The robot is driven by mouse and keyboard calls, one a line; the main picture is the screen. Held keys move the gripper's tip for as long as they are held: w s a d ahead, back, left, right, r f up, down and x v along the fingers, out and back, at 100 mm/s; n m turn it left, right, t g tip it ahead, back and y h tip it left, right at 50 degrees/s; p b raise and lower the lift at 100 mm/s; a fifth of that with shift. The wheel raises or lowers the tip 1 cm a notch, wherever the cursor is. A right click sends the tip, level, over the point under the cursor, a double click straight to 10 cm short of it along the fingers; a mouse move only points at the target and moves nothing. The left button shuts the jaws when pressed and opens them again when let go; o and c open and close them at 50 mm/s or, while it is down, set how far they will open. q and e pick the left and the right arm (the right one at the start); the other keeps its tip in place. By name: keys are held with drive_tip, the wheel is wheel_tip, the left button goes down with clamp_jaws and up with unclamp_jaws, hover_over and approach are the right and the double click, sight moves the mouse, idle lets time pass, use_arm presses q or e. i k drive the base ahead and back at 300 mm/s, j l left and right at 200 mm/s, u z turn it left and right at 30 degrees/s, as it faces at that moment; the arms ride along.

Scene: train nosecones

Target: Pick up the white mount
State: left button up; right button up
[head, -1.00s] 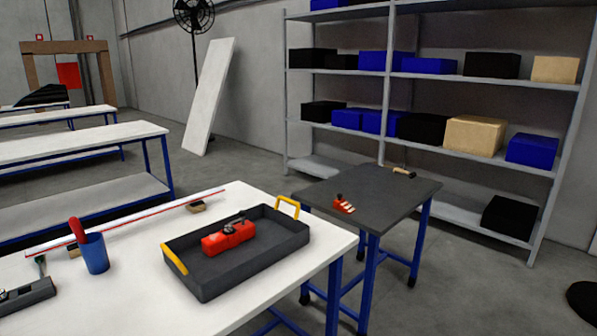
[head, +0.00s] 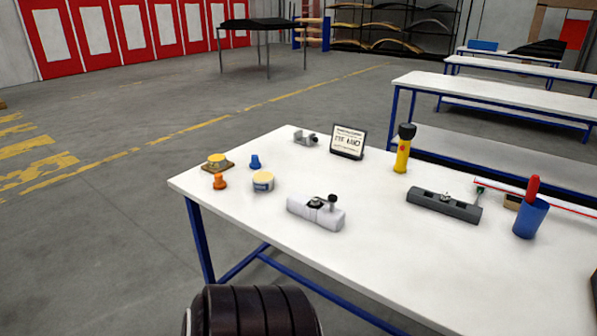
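The white mount (head: 316,212) lies on the white table (head: 360,240), near its front edge left of the middle. It is a white block with a dark fitting and a dark knob on top. Nothing touches it. Neither of my grippers shows in the head view.
Around the mount stand a round tin (head: 263,182), an orange knob (head: 219,181), a blue piece (head: 254,162), a small display (head: 348,142), a yellow flashlight (head: 403,149), a dark grey block (head: 444,204) and a blue cup (head: 530,217). Bare tabletop lies in front of the dark block.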

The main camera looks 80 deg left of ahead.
sight(297, 203)
drive_tip(key=u, duration=2.25)
